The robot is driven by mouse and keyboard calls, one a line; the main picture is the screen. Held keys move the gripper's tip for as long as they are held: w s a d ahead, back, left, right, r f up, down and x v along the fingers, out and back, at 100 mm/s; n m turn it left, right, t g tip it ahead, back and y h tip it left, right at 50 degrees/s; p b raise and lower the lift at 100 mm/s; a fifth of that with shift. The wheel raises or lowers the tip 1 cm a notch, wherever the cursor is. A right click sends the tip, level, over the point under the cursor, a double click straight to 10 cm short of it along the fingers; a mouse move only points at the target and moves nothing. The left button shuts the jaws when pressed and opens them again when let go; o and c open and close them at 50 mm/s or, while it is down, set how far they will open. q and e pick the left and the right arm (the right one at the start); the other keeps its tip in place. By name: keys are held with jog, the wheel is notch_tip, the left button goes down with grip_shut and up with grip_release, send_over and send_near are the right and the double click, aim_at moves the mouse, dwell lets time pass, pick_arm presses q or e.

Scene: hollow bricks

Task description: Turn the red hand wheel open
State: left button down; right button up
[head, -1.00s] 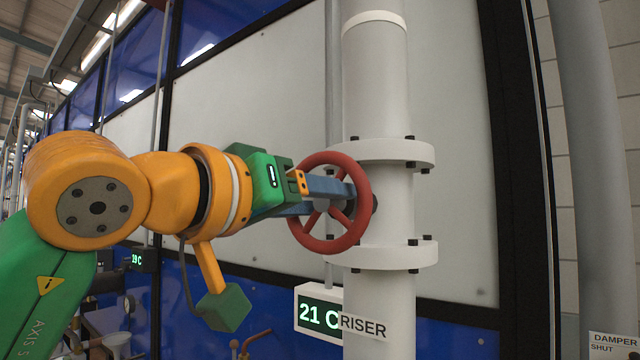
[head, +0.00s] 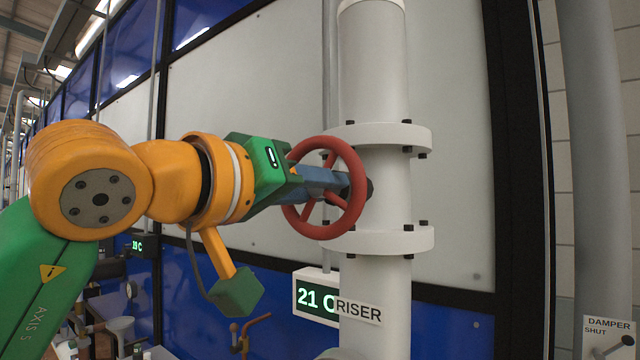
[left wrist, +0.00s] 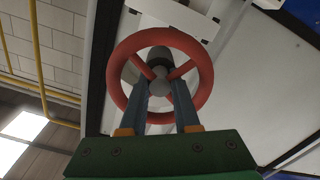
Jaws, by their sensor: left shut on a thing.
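The red hand wheel (head: 357,213) stands on the side of the white riser pipe (head: 378,90), between two bolted flanges. My left gripper (head: 343,181) reaches in from the left, with its blue fingers through the wheel's rim near the hub. In the left wrist view the red hand wheel (left wrist: 205,72) faces the camera, and the fingers of my left gripper (left wrist: 160,84) lie either side of a lower part, shut on the wheel near the grey hub. The exact contact is partly hidden. My right gripper is not in view.
A temperature display (head: 316,296) reading 21 C and a RISER label (head: 358,311) sit below the wheel. A DAMPER SHUT plate (head: 608,335) is at the lower right. The pale wall panel (head: 450,180) behind the pipe is flat and clear.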

pick_arm(q)
jog(key=n, duration=0.3)
jog(key=shift+r+n, duration=0.1)
jog(key=shift+n, duration=0.2)
jog(key=n, duration=0.4)
jog(key=shift+n, duration=0.3)
jog(key=n, duration=0.6)
jog(key=n+b, duration=0.1)
jog(key=n, duration=0.2)
jog(key=shift+f+n, duration=0.25)
jog(key=shift+n, duration=0.15)
jog(key=n+b, duration=0.1)
jog(key=n, duration=0.3)
jog(key=shift+f+n, duration=0.1)
jog(key=shift+n, duration=0.2)
jog(key=n+b, duration=0.1)
jog(key=n, duration=0.3)
jog(key=shift+f+n, duration=0.1)
jog(key=shift+n, duration=0.2)
jog(key=n+b, duration=0.1)
jog(key=n, duration=0.3)
jog(key=shift+n+b, duration=0.4)
jog(key=shift+n, duration=2)
jog(key=shift+r, duration=0.2)
